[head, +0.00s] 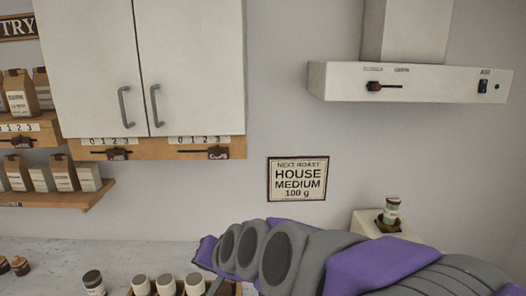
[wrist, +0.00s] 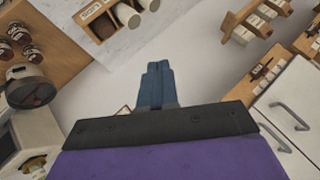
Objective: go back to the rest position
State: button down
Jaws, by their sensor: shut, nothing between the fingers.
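My gripper (wrist: 157,72) shows in the wrist view as two blue fingers pressed together, with nothing between them. It points over the pale wall and the edge of the counter, apart from the objects around it. In the head view my purple and grey arm crosses the lower right, in front of the wall and counter. The fingertips are hard to make out there.
A white cupboard (head: 195,60) hangs on the wall, with shelves of bags (head: 62,172) to its left. A white hood (head: 410,82) juts out at upper right. Jars (head: 94,282) and a wooden box of canisters (wrist: 103,28) stand on the counter (head: 60,255).

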jog(key=s+d+f+g+h+b, duration=0.3)
jog(key=s+d+f+g, duration=0.1)
jog(key=s+d+f, duration=0.6)
jog(key=s+d+f+n+g+h+b, duration=0.1)
jog(key=s+d+f+g+h+b, duration=0.2)
jog(key=s+d+f, duration=0.7)
jog(key=s+d+g, duration=0.1)
jog(key=s+d, duration=0.1)
jog(key=s, duration=0.2)
jog(key=s+d+g+b, duration=0.1)
jog(key=s+d, duration=0.1)
jog(key=s, duration=0.3)
jog(key=shift+d+f+h, duration=0.25)
jog(key=shift+h, duration=0.05)
jog(key=shift+d, duration=0.2)
